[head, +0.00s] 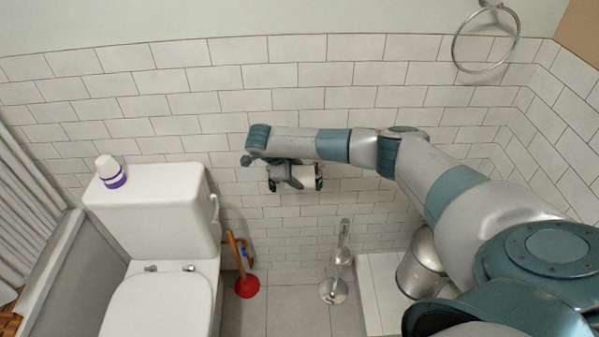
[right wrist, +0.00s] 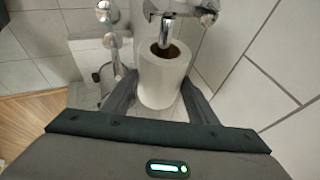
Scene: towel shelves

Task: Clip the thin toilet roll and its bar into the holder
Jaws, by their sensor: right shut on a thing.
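The thin white toilet roll (right wrist: 164,82) is upright in the right wrist view, between the two fingers of my right gripper (right wrist: 160,98), which is shut on it. Its chrome bar (right wrist: 165,32) sticks out of the brown core toward the top of the view. The bar's end is close to a chrome fitting of the holder (right wrist: 207,12); I cannot tell whether it is seated. In the head view, the roll (head: 308,176) shows beside my right gripper (head: 288,180) at the tiled wall, and my wrist hides much of the holder. My left gripper is not in view.
A white toilet (head: 160,300) with a purple-and-white bottle (head: 110,172) on its cistern stands left. A red plunger (head: 246,286), a chrome brush stand (head: 333,290) and a metal bin (head: 424,262) are on the floor. A towel ring (head: 486,40) hangs upper right.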

